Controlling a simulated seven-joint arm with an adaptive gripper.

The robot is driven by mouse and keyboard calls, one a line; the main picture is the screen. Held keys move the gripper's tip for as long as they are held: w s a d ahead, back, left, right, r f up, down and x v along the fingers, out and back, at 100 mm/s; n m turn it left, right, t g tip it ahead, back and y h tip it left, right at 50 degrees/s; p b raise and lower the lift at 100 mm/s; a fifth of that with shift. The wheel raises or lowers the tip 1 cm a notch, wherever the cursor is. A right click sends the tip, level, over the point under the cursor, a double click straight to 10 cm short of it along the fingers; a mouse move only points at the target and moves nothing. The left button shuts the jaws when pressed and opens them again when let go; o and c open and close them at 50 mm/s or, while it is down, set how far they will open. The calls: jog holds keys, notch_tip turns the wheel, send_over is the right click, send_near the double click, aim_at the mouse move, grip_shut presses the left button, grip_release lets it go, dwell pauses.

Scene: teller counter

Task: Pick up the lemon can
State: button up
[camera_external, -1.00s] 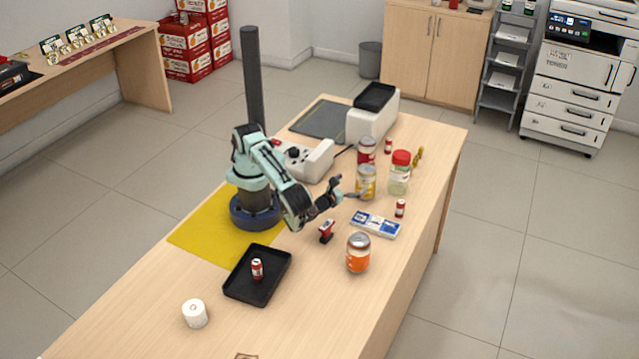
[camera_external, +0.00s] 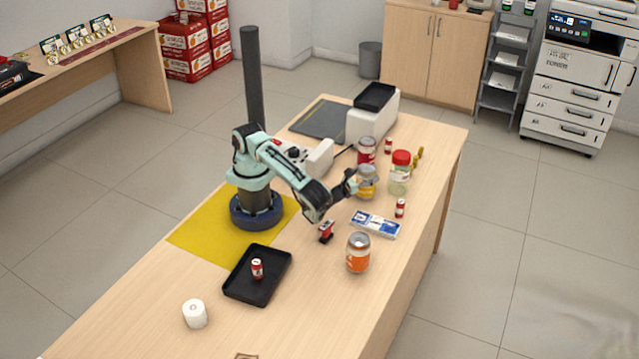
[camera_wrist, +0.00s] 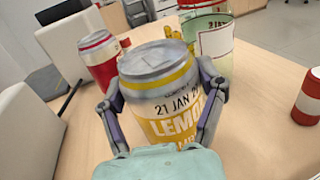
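The lemon can (camera_external: 368,184), yellow with a silver top, stands upright on the counter among other items. In the wrist view the lemon can (camera_wrist: 165,105) fills the middle, with its date and "LEMO" lettering facing me. My gripper (camera_external: 356,183) is at the near left side of the can. In the wrist view my gripper (camera_wrist: 162,88) is open, with one finger on each side of the can. The can is between the fingers; I cannot tell whether either finger touches it.
A red can (camera_external: 367,150) stands behind the lemon can, and a red-lidded jar (camera_external: 399,175) to its right. A small red can (camera_external: 400,208), a blue-white box (camera_external: 375,224) and an orange can (camera_external: 358,253) stand nearer. A white device (camera_external: 318,160) is left.

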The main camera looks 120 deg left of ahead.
jog(key=shift+c, duration=0.7)
